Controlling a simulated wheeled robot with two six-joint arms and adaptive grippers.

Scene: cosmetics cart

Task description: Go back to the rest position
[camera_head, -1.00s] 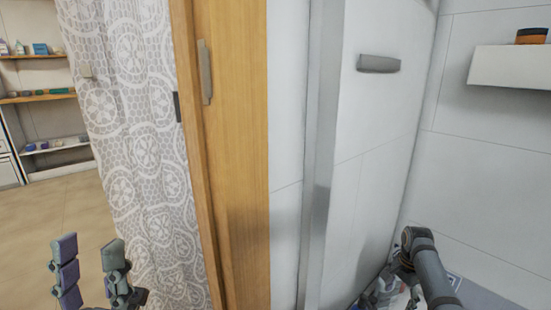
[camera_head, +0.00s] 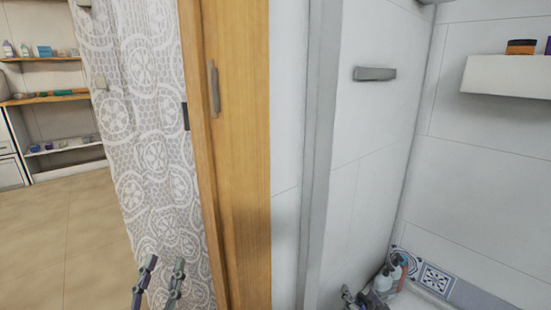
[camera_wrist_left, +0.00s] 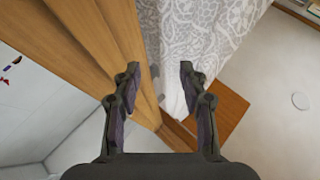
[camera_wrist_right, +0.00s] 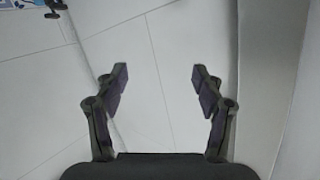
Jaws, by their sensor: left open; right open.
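My left gripper (camera_head: 164,266) shows at the bottom of the head view, in front of the patterned curtain (camera_head: 150,150). In the left wrist view my left gripper (camera_wrist_left: 160,78) is open with nothing between its fingers. The wooden door frame (camera_wrist_left: 75,45) and the curtain (camera_wrist_left: 215,40) lie beyond them. My right gripper (camera_wrist_right: 159,78) is open and empty in the right wrist view, facing pale wall panels.
A wooden panel (camera_head: 232,150) and a white panel with a grey handle (camera_head: 375,74) stand ahead. A white wall shelf (camera_head: 505,77) holds jars. Open floor (camera_head: 60,235) lies at left.

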